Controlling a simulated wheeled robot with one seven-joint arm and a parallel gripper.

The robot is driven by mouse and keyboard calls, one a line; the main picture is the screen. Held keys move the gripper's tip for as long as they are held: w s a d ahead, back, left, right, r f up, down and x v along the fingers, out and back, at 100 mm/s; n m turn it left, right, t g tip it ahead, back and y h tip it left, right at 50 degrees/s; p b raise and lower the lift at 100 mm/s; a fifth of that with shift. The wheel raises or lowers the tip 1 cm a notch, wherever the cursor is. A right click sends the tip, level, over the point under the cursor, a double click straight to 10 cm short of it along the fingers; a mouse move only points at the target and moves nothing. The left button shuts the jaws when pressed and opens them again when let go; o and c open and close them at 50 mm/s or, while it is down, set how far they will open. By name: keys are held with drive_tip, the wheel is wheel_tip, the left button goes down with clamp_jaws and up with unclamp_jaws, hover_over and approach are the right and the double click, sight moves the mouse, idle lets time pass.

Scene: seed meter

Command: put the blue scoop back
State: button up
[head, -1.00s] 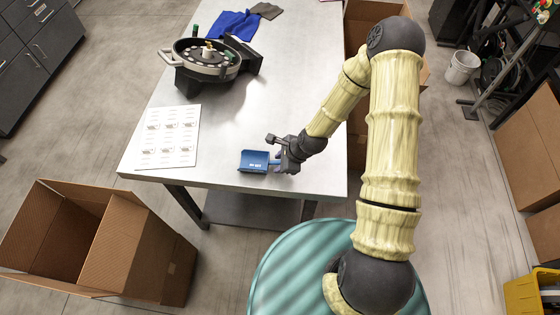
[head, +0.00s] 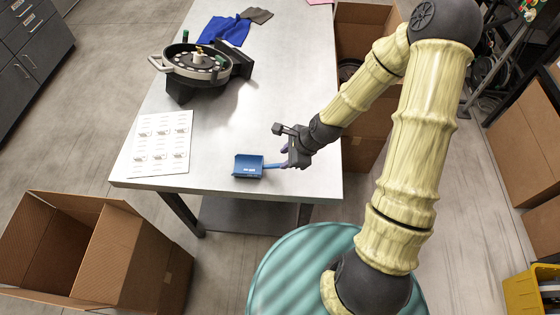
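The blue scoop (head: 248,167) lies on the grey metal table near its front edge, with white lettering on its body. Its thin blue handle points right, toward my gripper (head: 284,157). My gripper is low over the table at the handle's far end, with its fingers pointing left. The fingers look parted, and most of the handle shows clear of them. Whether a finger still touches the handle's tip is too small to tell.
A white printed sheet (head: 161,142) lies left of the scoop. A round black seed meter (head: 190,64) stands behind, with blue cloth (head: 223,30) beyond it. An open cardboard box (head: 90,250) stands at front left. The table's middle (head: 235,120) is clear.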

drive_tip(key=v, duration=0.3)
idle(0.6)
drive_tip(key=s+d+r+n+h, duration=0.2)
drive_tip(key=s+d+r+n, duration=0.2)
drive_tip(key=r+n, duration=0.3)
drive_tip(key=s+d+r+n+h, duration=0.2)
drive_tip(key=s+d+r+n, duration=0.2)
drive_tip(key=r+n, duration=0.3)
drive_tip(key=d+n, duration=0.1)
drive_tip(key=n, duration=0.3)
drive_tip(key=shift+s+h, duration=0.25)
drive_tip(key=shift+h, duration=0.15)
